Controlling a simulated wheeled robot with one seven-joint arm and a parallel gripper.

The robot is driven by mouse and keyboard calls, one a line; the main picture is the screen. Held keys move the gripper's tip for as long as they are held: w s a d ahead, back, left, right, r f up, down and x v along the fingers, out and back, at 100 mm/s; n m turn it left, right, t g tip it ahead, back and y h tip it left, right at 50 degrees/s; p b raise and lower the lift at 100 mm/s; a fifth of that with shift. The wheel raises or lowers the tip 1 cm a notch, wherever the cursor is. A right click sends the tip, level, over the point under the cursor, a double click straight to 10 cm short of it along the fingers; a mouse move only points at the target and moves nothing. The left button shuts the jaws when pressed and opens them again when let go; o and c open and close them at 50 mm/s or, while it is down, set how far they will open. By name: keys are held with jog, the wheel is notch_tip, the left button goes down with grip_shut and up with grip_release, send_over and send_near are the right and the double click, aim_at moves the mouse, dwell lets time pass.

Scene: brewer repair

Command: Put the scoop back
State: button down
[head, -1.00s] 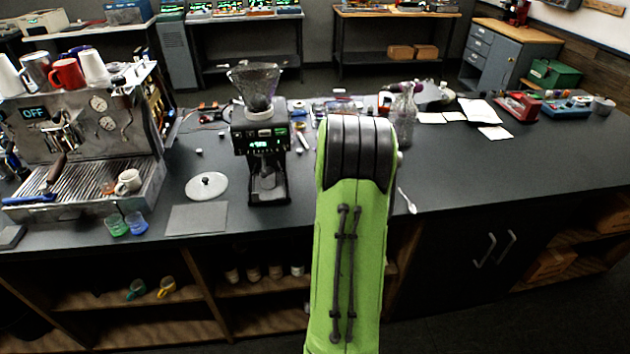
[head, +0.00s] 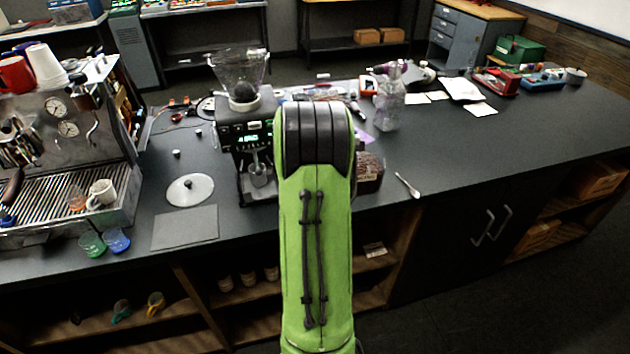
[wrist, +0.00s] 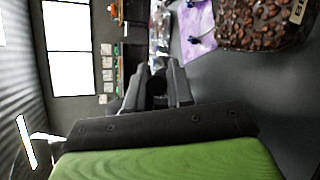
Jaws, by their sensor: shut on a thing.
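My gripper (wrist: 158,90) is shut on a small dark thing (wrist: 157,86) that shows between its fingertips in the wrist view. It appears to be the scoop, but its shape is mostly hidden. In the head view my green arm hides the gripper. A bag of coffee beans (head: 369,173) stands on the dark counter (head: 470,165), just right of my arm, partly hidden. The bag also shows large at the upper right of the wrist view (wrist: 262,28), to the right of my gripper and apart from it.
The grinder (head: 245,135) with its glass hopper stands left of my arm. A glass bottle (head: 389,100) stands behind the bag, and a light spoon (head: 407,185) lies right of it. A round lid (head: 190,190) and grey mat (head: 185,228) lie left.

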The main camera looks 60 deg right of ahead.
jog(key=f+b, duration=0.2)
jog(key=f, duration=0.3)
jog(key=f+b, duration=0.2)
jog(key=f, duration=0.3)
jog(key=f+b, duration=0.2)
jog(key=f, duration=0.4)
jog(key=shift+w+b, duration=0.3)
jog(key=shift+w, duration=0.1)
jog(key=shift+f, duration=0.1)
jog(key=c, duration=1)
grip_release()
jog(key=shift+f, duration=0.1)
